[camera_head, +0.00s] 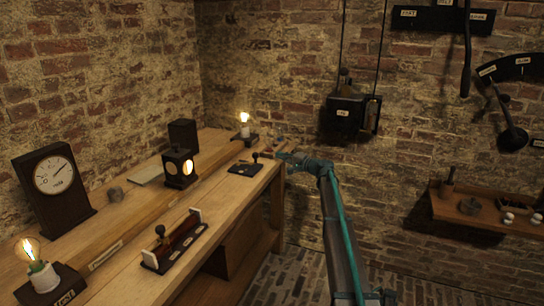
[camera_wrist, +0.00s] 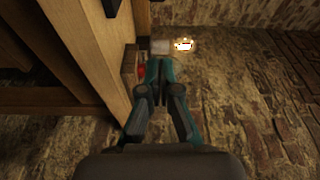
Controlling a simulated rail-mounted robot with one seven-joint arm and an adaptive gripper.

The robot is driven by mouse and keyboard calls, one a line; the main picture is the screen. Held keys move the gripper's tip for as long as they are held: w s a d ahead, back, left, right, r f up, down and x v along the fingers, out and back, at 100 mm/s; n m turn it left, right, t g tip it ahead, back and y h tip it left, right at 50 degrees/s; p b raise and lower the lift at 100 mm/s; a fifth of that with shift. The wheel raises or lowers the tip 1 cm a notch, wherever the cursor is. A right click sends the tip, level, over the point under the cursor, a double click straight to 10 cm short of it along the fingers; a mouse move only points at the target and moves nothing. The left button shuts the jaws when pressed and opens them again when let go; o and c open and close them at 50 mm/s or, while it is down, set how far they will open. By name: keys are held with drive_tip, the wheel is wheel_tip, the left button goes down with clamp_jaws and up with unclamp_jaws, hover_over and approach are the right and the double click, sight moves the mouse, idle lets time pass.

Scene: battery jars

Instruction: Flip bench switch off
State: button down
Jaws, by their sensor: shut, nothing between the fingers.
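A small black-based device (camera_head: 245,168) with a dark knob lies near the far right end of the bench and looks like a lever switch. I cannot tell its lever position for sure. My gripper (camera_head: 281,156) is at the bench's far right end, just right of this device and apart from it. In the wrist view my gripper (camera_wrist: 161,88) is shut and empty, its teal fingers together beside the bench edge. A small red part (camera_wrist: 141,71) shows just left of the fingertips; a gap or contact cannot be told.
The wooden bench (camera_head: 130,262) holds a lit far bulb (camera_head: 244,118), a lit near bulb (camera_head: 32,255), a dial meter (camera_head: 54,174), a lantern-like box (camera_head: 179,168) and a red-and-black slotted device (camera_head: 174,243). A brick wall stands behind. Floor right of the bench is open.

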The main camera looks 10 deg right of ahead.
drive_tip(key=x, duration=0.9)
drive_tip(key=shift+w+a, duration=0.1)
drive_tip(key=shift+w, duration=0.1)
drive_tip(key=s+a, duration=0.1)
drive_tip(key=s, duration=0.2)
drive_tip(key=shift+a+p, duration=0.35)
drive_tip(key=shift+a, duration=0.05)
drive_tip(key=shift+s+a+f, duration=0.15)
drive_tip(key=shift+s, duration=0.1)
drive_tip(key=shift+s, duration=0.1)
